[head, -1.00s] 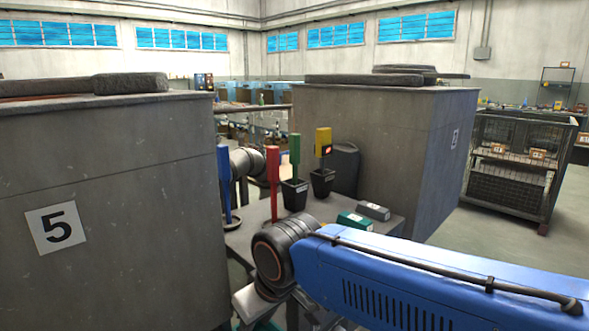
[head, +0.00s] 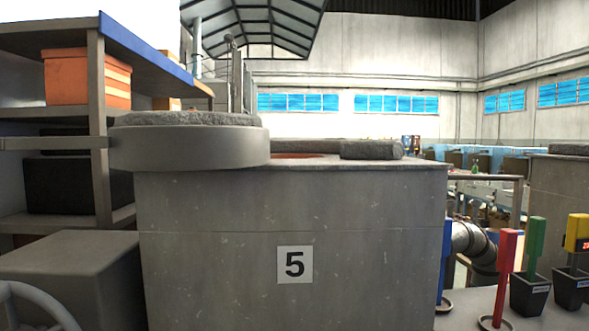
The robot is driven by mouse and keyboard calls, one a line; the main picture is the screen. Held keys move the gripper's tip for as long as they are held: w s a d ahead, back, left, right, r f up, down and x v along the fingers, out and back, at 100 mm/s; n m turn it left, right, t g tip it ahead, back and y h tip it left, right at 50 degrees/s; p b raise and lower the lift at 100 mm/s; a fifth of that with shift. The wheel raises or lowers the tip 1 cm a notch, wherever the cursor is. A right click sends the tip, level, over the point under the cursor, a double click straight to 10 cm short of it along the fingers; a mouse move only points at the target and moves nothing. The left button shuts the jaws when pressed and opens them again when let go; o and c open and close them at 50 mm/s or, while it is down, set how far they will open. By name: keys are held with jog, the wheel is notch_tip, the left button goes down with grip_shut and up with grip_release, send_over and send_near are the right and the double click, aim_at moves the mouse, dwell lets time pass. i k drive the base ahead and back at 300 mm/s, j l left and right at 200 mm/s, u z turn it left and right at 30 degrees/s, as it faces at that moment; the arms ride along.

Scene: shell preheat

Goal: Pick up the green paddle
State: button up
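The green paddle (head: 536,244) stands upright in a small black holder (head: 530,295) at the lower right of the head view. The holder rests on a grey table (head: 462,319). A red paddle (head: 506,251) stands just left of it, and a yellow paddle (head: 577,233) in another black holder (head: 571,288) stands to its right, partly cut off by the frame edge. My gripper is not in view.
A large grey block marked 5 (head: 294,215) fills the middle, with a blue paddle (head: 447,262) beside its right side. Shelving with an orange box (head: 88,78) stands left. A grey box (head: 70,275) and a pale curved rail (head: 40,300) are at lower left.

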aim_at(536, 237)
jog(key=j+z, duration=0.15)
jog(key=j, duration=0.3)
jog(key=j+z, duration=0.55)
jog(key=z, duration=0.75)
